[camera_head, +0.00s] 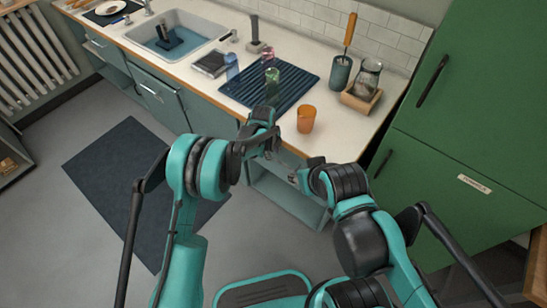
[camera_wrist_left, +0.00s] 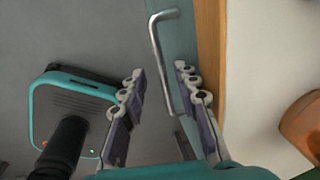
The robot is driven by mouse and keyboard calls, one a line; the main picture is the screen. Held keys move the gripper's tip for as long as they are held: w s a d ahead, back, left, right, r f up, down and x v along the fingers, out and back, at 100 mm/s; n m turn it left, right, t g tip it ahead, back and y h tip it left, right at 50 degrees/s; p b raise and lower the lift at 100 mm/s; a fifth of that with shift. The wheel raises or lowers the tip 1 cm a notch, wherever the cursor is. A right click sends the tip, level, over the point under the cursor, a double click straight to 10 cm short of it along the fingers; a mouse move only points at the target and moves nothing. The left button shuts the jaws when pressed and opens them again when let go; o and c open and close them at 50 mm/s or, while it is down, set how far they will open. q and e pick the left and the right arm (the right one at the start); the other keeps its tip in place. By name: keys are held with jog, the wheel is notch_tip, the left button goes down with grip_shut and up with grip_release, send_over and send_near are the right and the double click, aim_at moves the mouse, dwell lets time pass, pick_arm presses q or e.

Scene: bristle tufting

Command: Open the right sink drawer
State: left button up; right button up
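In the left wrist view a teal drawer front (camera_wrist_left: 185,35) shows as a narrow strip beside the counter's wooden edge. Its silver bar handle (camera_wrist_left: 158,50) runs between the two fingers of my left gripper (camera_wrist_left: 160,82). The fingers are spread apart, with visible space on both sides of the handle. In the head view my left gripper (camera_head: 262,143) is at the counter's front edge, below the dark drying mat, and hides most of that drawer front. My right gripper (camera_head: 298,178) is lower and to the right; its fingers are too small to read.
The counter holds a sink (camera_head: 176,40), a drying mat (camera_head: 268,86) with glasses, an orange cup (camera_head: 306,119) near the front edge, and a jar (camera_head: 368,76). A pale compartment (camera_head: 288,200) is below my grippers. A green fridge (camera_head: 460,120) stands right. A dark floor mat (camera_head: 130,180) lies left.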

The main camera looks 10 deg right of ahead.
aim_at(274, 159)
pick_arm(q)
jog(key=shift+w+d+f+b, duration=0.1)
jog(key=shift+f+b, duration=0.1)
jog(key=shift+f, duration=0.55)
jog(key=shift+w+d+f+b, duration=0.1)
jog(key=shift+f+b, duration=0.05)
jog(key=shift+f, duration=0.6)
grip_shut()
